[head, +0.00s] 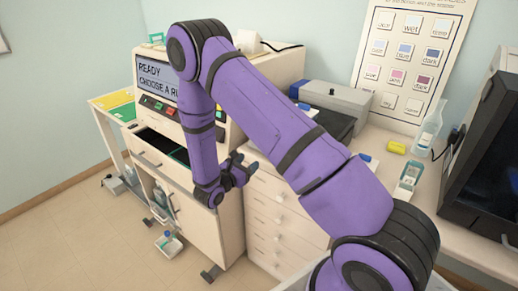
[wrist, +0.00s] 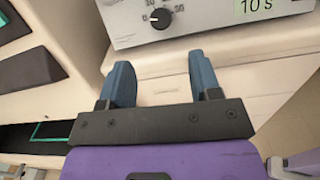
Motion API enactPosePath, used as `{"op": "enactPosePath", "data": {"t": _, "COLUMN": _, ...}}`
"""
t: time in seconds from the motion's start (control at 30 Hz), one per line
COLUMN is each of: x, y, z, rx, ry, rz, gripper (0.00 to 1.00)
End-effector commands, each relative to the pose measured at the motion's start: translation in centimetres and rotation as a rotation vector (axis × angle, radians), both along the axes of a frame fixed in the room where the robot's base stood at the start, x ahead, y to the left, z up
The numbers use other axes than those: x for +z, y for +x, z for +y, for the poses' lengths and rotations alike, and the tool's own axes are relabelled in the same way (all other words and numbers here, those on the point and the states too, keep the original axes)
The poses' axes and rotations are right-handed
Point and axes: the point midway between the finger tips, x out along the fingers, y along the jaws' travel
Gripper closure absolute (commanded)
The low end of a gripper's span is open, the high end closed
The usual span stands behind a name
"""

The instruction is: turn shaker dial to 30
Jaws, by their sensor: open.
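The shaker dial (wrist: 160,18) is a round black knob on a pale grey panel (wrist: 205,25) at the top of the wrist view. Printed numbers stand around it, partly cut off by the picture's edge. A pale mark shows on the knob's left side, but its exact setting is hard to read. My gripper (wrist: 160,68) is open and empty, its two blue fingers apart below the dial and not touching it. In the head view my gripper (head: 241,166) hangs in front of the drawers. I cannot make out the dial there.
A green "10 s" label (wrist: 254,7) is right of the dial. In the head view, a machine with a lit screen (head: 157,75) stands behind my arm, a grey box (head: 336,98) sits on the counter, and white drawers (head: 277,212) lie below. The floor at left is mostly clear.

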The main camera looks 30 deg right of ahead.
Motion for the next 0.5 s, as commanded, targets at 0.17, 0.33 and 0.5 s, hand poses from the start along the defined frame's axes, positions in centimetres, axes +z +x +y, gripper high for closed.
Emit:
{"op": "enactPosePath", "data": {"t": 0.17, "x": 0.1, "y": 0.7, "z": -2.1, "rx": -0.005, "ry": 0.000, "rz": -0.001, "gripper": 0.42}}
{"op": "enactPosePath", "data": {"t": 0.33, "x": 0.1, "y": 1.7, "z": -5.0, "rx": -0.007, "ry": 0.001, "rz": -0.001, "gripper": 0.42}}
{"op": "enactPosePath", "data": {"t": 0.5, "x": 0.1, "y": 2.7, "z": -7.6, "rx": -0.006, "ry": 0.001, "rz": -0.002, "gripper": 0.42}}
